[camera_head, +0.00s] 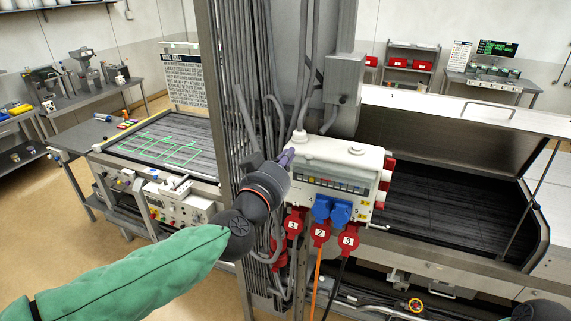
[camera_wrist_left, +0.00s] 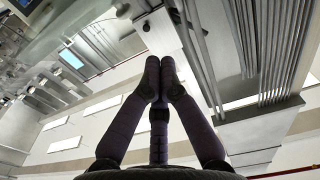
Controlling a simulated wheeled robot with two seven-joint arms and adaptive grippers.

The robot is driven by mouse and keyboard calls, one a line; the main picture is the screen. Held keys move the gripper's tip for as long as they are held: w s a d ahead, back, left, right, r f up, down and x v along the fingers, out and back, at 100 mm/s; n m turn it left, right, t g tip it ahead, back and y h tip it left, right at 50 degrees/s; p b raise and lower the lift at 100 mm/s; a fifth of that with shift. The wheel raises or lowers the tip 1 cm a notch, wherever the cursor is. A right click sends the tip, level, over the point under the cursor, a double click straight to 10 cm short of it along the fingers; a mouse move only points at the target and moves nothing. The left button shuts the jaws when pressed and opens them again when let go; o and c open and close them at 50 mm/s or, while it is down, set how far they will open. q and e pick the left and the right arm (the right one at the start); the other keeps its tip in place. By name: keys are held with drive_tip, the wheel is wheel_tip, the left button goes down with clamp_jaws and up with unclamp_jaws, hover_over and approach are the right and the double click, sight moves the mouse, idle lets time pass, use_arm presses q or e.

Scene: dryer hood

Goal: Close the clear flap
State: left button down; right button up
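A white power distribution box (camera_head: 345,155) is mounted on the grey column, with a row of small breakers (camera_head: 336,184) across its front. I cannot clearly make out the clear flap or its angle against the box. My left gripper (camera_head: 286,158) is at the upper left edge of the box, its purple fingertips close to it; whether they touch is unclear. In the left wrist view, the fingers of the left gripper (camera_wrist_left: 160,78) come together at the tips with nothing visible between them.
Grey conduits (camera_head: 250,90) run down the column beside my left wrist. A dryer with a raised hood (camera_head: 470,115) stands at right, a screen-printing table (camera_head: 165,145) at left.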

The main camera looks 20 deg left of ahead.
use_arm(q)
hover_over(296, 159)
drive_tip(key=s+d, duration=0.1)
drive_tip(key=s, duration=0.3)
drive_tip(key=shift+w+d, duration=0.15)
drive_tip(key=shift+w+f, duration=0.15)
drive_tip(key=shift+f, duration=0.1)
drive_tip(key=f, duration=0.1)
drive_tip(key=s+f+b, duration=0.1)
drive_tip(key=f, duration=0.1)
drive_tip(key=shift+s+f, duration=0.1)
